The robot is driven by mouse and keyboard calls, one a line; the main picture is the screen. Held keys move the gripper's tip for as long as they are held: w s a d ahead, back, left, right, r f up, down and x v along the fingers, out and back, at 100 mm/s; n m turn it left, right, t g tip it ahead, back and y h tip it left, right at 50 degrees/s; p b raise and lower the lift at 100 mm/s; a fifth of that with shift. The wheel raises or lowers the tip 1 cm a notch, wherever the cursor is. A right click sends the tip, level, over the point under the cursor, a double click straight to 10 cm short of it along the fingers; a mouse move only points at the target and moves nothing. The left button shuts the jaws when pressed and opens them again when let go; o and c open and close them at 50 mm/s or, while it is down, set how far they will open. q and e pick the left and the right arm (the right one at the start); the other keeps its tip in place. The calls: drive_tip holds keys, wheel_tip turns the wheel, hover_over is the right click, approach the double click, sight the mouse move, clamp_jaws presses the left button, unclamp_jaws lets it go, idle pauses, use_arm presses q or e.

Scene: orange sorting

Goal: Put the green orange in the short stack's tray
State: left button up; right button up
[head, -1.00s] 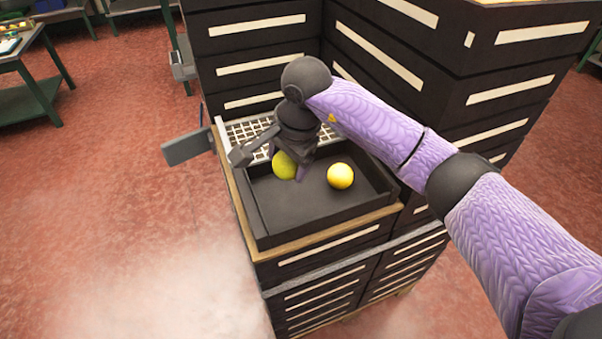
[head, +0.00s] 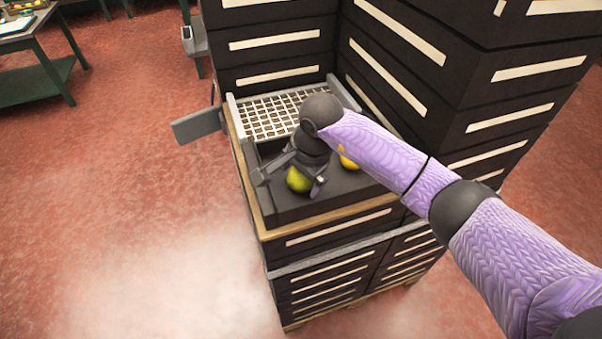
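The green orange (head: 299,180) is yellow-green and sits low over the short stack's dark tray (head: 290,214). My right gripper (head: 296,182) points down from above with its fingers on either side of the green orange and appears shut on it. Whether the orange touches the tray floor cannot be told. A yellow orange (head: 347,163) lies in the tray, partly hidden by my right arm. My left gripper is not in view.
A white grid (head: 270,117) lies behind the tray. Tall stacks of dark crates (head: 279,42) rise behind and to the right (head: 480,75). A grey panel (head: 197,124) sticks out left of the tray. Green tables (head: 40,70) stand far left, with open red floor between.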

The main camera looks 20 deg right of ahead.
drive_tip(key=shift+r, duration=0.4)
use_arm(q)
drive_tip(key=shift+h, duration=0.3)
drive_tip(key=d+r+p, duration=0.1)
drive_tip(key=p, duration=0.1)
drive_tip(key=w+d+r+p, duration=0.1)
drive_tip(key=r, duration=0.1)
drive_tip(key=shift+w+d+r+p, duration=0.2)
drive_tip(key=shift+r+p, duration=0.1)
drive_tip(key=shift+p, duration=0.05)
use_arm(e)
drive_tip(key=v, duration=1.1)
drive_tip(key=shift+s+r, duration=0.15)
drive_tip(key=shift+r, duration=0.05)
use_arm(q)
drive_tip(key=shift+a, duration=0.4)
use_arm(e)
drive_tip(key=shift+d, duration=0.15)
